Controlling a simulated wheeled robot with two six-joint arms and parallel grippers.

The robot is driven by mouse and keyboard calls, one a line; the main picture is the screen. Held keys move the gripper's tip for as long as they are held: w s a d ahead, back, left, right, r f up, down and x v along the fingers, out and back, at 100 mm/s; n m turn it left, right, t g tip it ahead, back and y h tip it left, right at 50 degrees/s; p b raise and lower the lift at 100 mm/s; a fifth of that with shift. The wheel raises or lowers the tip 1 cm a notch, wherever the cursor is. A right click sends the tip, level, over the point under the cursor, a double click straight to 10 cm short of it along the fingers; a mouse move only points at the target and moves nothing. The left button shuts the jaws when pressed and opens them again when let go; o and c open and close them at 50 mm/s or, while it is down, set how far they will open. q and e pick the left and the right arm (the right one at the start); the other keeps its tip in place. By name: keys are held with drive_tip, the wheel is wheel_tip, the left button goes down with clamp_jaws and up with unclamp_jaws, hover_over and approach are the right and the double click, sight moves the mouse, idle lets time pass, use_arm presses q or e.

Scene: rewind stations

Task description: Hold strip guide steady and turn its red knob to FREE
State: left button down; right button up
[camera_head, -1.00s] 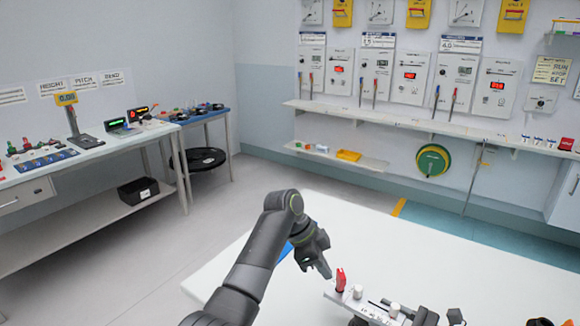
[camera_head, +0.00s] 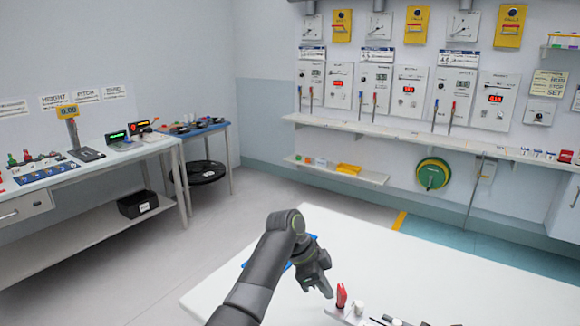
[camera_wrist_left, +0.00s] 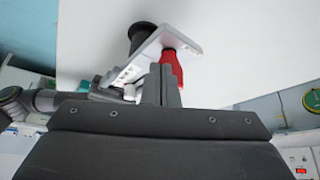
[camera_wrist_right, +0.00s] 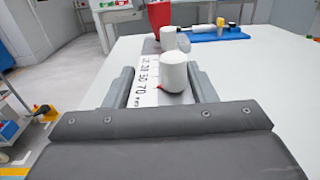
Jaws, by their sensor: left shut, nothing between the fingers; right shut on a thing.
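The strip guide (camera_head: 350,317) lies on the white table at the bottom of the head view, mostly cut off. Its red knob (camera_head: 342,296) stands upright at the left end. My left gripper (camera_head: 328,290) is shut and empty, just left of the knob. In the left wrist view its closed fingers (camera_wrist_left: 162,86) overlap the red knob (camera_wrist_left: 172,68); contact cannot be told. In the right wrist view my right gripper (camera_wrist_right: 160,87) is shut on the guide (camera_wrist_right: 146,90), around its scale. Two white posts and the red knob (camera_wrist_right: 159,14) show there. The FREE mark is not readable.
A blue item (camera_wrist_right: 215,34) lies on the table in the right wrist view. A side bench (camera_head: 90,165) and a wall shelf (camera_head: 400,132) stand farther back.

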use_arm(q)
drive_tip(key=shift+w+d, duration=0.1)
drive_tip(key=shift+d, duration=0.25)
idle(0.6)
drive_tip(key=shift+w, duration=0.4)
drive_tip(key=shift+w, duration=0.4)
drive_tip(key=shift+w+d, duration=0.1)
drive_tip(key=shift+w, duration=0.1)
idle(0.4)
wheel_tip(320, 180, up, 6)
drive_tip(key=shift+a, duration=0.4)
idle(0.5)
